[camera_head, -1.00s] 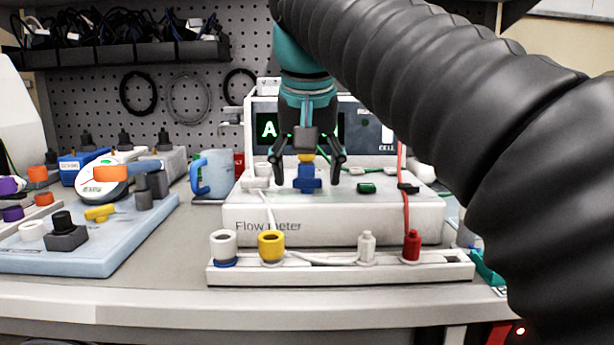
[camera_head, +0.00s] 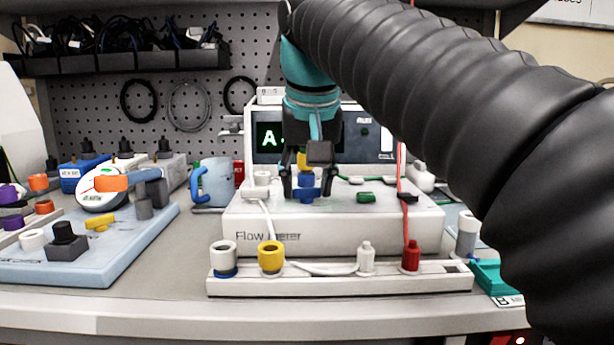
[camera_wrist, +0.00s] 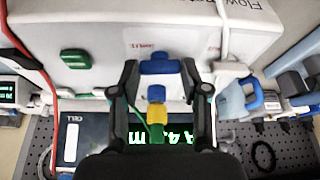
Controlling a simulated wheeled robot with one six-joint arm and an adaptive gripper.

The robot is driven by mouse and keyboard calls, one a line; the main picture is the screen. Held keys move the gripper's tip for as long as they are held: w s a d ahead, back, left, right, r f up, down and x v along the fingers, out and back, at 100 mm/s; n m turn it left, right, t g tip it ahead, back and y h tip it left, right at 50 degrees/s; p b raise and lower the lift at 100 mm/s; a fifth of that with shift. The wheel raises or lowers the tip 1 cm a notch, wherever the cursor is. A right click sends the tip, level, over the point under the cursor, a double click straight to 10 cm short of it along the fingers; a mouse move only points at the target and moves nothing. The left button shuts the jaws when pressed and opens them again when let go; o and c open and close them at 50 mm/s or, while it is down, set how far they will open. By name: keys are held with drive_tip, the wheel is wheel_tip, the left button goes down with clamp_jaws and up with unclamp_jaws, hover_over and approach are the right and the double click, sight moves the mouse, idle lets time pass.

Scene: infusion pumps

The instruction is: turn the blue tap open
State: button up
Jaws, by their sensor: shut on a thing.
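The blue tap (camera_head: 305,194) sits on the front top of the white flow meter box (camera_head: 330,226), in line with a yellow connector behind it. My gripper (camera_head: 307,189) is lowered over the tap from above, one finger on each side, closed on it. In the wrist view the blue tap (camera_wrist: 160,67) shows as a short bar with a blue stem, and the yellow connector (camera_wrist: 157,112) lies beyond it. My gripper (camera_wrist: 160,70) frames the bar there.
A green block (camera_head: 366,197) and a red tube (camera_head: 406,220) are right of the tap. A white fitting (camera_head: 258,190) and a blue mug (camera_head: 212,183) are to the left. A white rack (camera_head: 340,282) with several connectors stands in front.

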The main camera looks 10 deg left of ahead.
drive_tip(key=n+p, duration=0.1)
drive_tip(key=n, duration=0.1)
drive_tip(key=n+y+p, duration=0.1)
drive_tip(key=n, duration=0.1)
drive_tip(key=shift+w+d+r+g+p, duration=0.1)
drive_tip(key=shift+d+r+g+p, duration=0.05)
drive_tip(key=shift+g+p, duration=0.2)
drive_tip(key=n, duration=0.2)
drive_tip(key=n+g+y, duration=0.1)
drive_tip(key=n, duration=0.1)
drive_tip(key=shift+w+n+g+y, duration=0.1)
drive_tip(key=shift+n+g+y, duration=0.2)
drive_tip(key=shift+n, duration=0.1)
drive_tip(key=o, duration=1.1)
drive_tip(key=shift+o, duration=0.2)
drive_tip(key=v, duration=1.1)
drive_tip(key=shift+d+r, duration=0.25)
drive_tip(key=shift+r, duration=0.05)
